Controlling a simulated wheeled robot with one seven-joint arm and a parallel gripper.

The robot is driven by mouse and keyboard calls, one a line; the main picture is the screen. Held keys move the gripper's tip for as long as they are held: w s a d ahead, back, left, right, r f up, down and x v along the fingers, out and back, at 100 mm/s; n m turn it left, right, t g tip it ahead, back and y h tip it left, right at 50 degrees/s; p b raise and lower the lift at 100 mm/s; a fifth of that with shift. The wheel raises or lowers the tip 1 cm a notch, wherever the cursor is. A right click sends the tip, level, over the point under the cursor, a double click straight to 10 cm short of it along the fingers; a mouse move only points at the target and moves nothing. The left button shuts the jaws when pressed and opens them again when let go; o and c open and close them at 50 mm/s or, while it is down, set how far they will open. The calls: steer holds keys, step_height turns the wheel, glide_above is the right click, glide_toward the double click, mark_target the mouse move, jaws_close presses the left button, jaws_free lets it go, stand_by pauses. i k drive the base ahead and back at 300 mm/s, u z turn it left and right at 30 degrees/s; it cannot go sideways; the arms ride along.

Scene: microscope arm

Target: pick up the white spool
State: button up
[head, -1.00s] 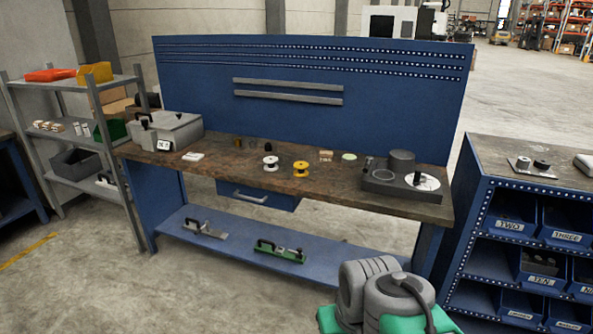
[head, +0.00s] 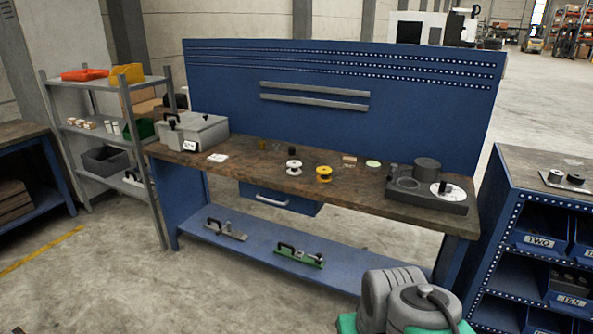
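The white spool (head: 293,167) stands on the brown workbench top (head: 250,172), near the middle of its front half. A yellow spool (head: 323,174) stands just to its right. In the head view a grey and green part of my own arm (head: 405,305) shows at the lower right, well in front of the bench and apart from the spools. My gripper is not in view.
A grey case (head: 195,132) sits at the bench's left end, and a dark device with a white disc (head: 430,192) at its right end. A shelf rack (head: 110,135) stands left, a blue bin cabinet (head: 535,240) right. Open floor lies in front.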

mark_target(294, 169)
steer(key=u, duration=0.3)
steer(key=i, duration=1.2)
steer(key=u, duration=0.45)
steer(key=i, duration=1.3)
